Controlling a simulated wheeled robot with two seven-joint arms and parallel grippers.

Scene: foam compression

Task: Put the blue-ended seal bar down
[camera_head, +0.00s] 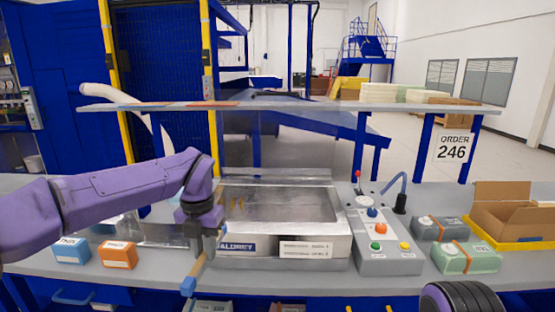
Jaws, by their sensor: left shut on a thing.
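The seal bar (197,269) is a thin tan bar with a blue end (188,286) pointing down toward the table's front edge. My left gripper (207,248) is shut on the bar, just left of the metal machine's front. The bar slants, blue end low and to the left. Its far end is hidden behind the gripper. I cannot tell whether the bar touches the table. Part of my right arm shows at the lower right, but its gripper is out of view.
A metal-topped machine (280,205) stands mid-table. A blue box (71,251) and an orange box (118,254) sit left. A control box (383,262), strapped green-grey packs (467,258) and an open carton (510,215) in a yellow tray stand right. A shelf (300,106) runs behind.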

